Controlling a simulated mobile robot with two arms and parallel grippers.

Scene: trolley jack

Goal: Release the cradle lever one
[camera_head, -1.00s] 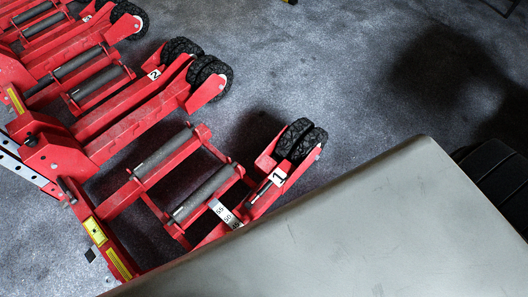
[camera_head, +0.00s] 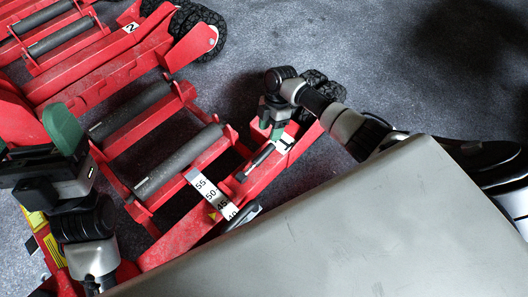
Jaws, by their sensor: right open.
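The red jack's arm with the number 1 label (camera_head: 284,145) ends in black wheels and is in the middle of the head view. A short dark lever (camera_head: 260,157) lies along this arm beside the label. My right gripper (camera_head: 272,128) is open, with its green fingers pointing down over the arm, close to the lever's upper end. I cannot tell if it touches the lever. It hides part of the wheels. My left gripper (camera_head: 35,140) is over the jack's frame at the left edge. One green finger shows clearly; the other side is cut off.
Two grey rollers (camera_head: 180,160) span the red cradle, with a white numbered scale (camera_head: 212,195) beside them. A second red arm labelled 2 (camera_head: 131,27) stands at upper left. A large grey panel (camera_head: 370,230) covers the lower right. The floor (camera_head: 400,70) at upper right is clear.

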